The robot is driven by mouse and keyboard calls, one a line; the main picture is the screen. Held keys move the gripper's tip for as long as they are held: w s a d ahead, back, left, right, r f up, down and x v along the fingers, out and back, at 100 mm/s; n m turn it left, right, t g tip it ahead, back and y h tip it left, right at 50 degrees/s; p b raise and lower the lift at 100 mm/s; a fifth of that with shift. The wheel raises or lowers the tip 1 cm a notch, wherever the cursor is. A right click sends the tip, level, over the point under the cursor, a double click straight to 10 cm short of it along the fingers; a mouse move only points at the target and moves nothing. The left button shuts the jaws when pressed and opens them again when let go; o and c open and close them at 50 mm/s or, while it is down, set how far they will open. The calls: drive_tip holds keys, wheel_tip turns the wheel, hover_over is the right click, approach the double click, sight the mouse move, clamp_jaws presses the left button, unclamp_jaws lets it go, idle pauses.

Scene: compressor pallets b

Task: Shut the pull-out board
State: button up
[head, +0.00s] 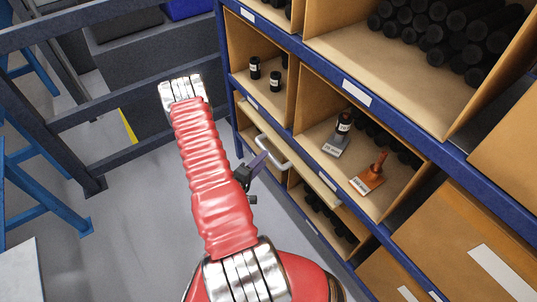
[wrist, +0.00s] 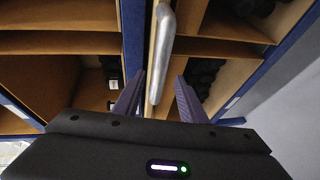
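The pull-out board (head: 313,178) is a light wooden panel in the blue-framed rack, below the shelf with the stamp-like tools. It appears to stick out somewhat past the rack front; how far is hard to tell. Its silver bar handle (head: 268,158) is on the front edge. In the wrist view the handle (wrist: 165,45) runs along the board's edge (wrist: 152,62). My gripper (head: 258,162) is beside the handle in the head view. In the wrist view my gripper (wrist: 159,78) is open, with the handle's end between or just beyond its fingertips; contact cannot be told.
Dark rolls (head: 440,35) fill an upper compartment. Small black bottles (head: 265,73) stand in another. A grey tool (head: 339,138) and an orange tool (head: 371,175) stand above the board. A dark rail frame (head: 75,80) stands left. Grey floor (head: 140,210) is free before the rack.

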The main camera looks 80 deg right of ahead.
drive_tip(key=shift+x, duration=2.8)
drive_tip(key=shift+c, duration=0.2)
clamp_jaws()
